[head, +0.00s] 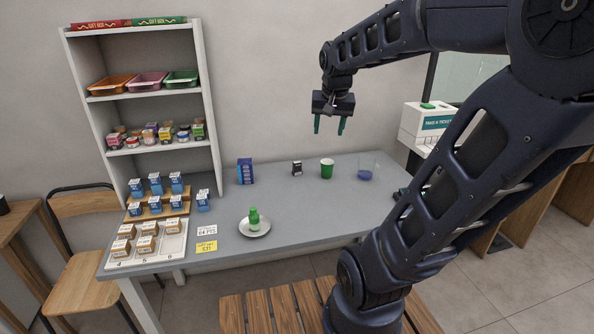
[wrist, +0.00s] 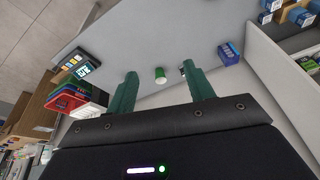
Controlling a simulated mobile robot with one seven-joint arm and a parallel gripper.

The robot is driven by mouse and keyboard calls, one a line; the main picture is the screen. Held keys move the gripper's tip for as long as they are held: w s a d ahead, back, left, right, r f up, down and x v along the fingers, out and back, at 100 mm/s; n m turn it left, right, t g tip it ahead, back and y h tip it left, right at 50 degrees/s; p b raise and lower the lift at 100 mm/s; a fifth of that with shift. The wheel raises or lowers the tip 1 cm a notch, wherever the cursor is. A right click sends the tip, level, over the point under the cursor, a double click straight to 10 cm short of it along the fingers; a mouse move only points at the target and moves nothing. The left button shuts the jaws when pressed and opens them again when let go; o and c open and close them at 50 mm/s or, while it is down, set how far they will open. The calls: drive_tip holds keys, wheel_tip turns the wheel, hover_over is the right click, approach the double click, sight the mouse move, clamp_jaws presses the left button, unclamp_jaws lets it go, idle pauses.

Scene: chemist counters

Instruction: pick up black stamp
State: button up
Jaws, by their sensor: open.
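A small dark block with a white label, which looks like the black stamp (head: 297,168), stands on the grey counter (head: 290,205) between a blue box and a green cup. The fingers also show in the wrist view (wrist: 162,73).
The counter before the stamp is clear.

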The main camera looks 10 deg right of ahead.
drive_tip(key=w+f+m+g, duration=0.1)
drive_tip(key=w+m, duration=0.2)
drive_tip(key=w, duration=0.9)
drive_tip(key=m+g+h, duration=0.2)
drive_tip(key=m+h, duration=0.2)
drive_tip(key=m, duration=0.6)
hover_over(298, 167)
drive_tip(key=a, duration=0.3)
wheel_tip(298, 167, down, 30)
drive_tip(key=x, duration=0.6)
drive_tip(key=shift+w+f, duration=0.15)
drive_tip(key=shift+w, duration=0.1)
drive_tip(key=shift+a+x, duration=0.1)
drive_tip(key=shift+x, duration=1.05)
drive_tip(key=shift+a+x, duration=0.15)
drive_tip(key=shift+x, duration=1)
drive_tip(key=shift+w+f, duration=0.1)
drive_tip(key=shift+c, duration=0.4)
drive_tip(key=c, duration=1)
